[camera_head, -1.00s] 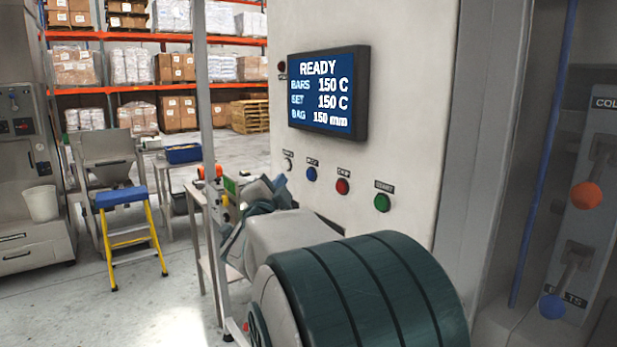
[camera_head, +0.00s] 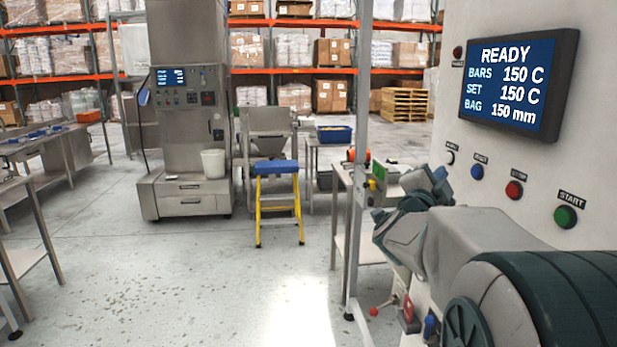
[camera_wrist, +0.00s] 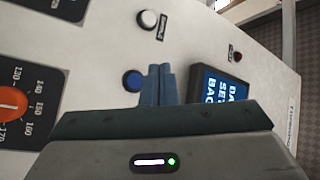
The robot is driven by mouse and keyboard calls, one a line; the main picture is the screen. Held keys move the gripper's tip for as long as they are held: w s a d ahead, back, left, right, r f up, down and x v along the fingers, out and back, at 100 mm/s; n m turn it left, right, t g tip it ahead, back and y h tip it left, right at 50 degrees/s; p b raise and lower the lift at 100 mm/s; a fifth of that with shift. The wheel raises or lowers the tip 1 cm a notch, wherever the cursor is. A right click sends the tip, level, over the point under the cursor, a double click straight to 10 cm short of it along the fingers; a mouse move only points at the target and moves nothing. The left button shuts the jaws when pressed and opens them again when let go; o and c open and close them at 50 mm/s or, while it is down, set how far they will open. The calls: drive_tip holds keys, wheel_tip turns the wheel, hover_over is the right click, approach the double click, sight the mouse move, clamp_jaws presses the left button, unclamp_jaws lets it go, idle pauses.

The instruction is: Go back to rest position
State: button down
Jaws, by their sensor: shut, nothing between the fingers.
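My gripper shows in the wrist view (camera_wrist: 161,84) with its two fingers together and nothing between them. Its tips lie in front of the grey machine panel, beside the blue button (camera_wrist: 134,81); I cannot tell whether they touch it. In the head view my arm reaches forward along the panel at the right, and the fingertips are hard to make out. The panel's screen (camera_head: 521,85) reads READY, BARS 150 C, SET 150 C, BAG 150 mm. Below it are a white button (camera_head: 450,157), a blue one, a red one (camera_head: 514,190) and a green START button (camera_head: 565,216).
A grey post (camera_head: 360,150) and a narrow table (camera_head: 345,205) stand close left of my arm. A yellow step stool with a blue top (camera_head: 276,168) and a steel machine (camera_head: 187,110) stand further back. Steel tables (camera_head: 30,220) are at the left. The middle floor is clear.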

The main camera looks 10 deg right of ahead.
drive_tip(key=s+a+f+n+y, duration=0.1)
drive_tip(key=a+f+n+y, duration=0.55)
drive_tip(key=a, duration=0.25)
drive_tip(key=s+a+f+n+y, duration=0.1)
drive_tip(key=a+f+n+y, duration=0.4)
drive_tip(key=a+n+y, duration=0.3)
drive_tip(key=s+a+f+n+g, duration=0.3)
drive_tip(key=s+f+g, duration=0.2)
drive_tip(key=s, duration=0.6)
drive_tip(key=s+a+f+n+g+y, duration=0.1)
drive_tip(key=s+a+f+n+g, duration=0.3)
drive_tip(key=s+f, duration=0.5)
drive_tip(key=shift+s+g, duration=0.8)
drive_tip(key=shift+s, duration=0.1)
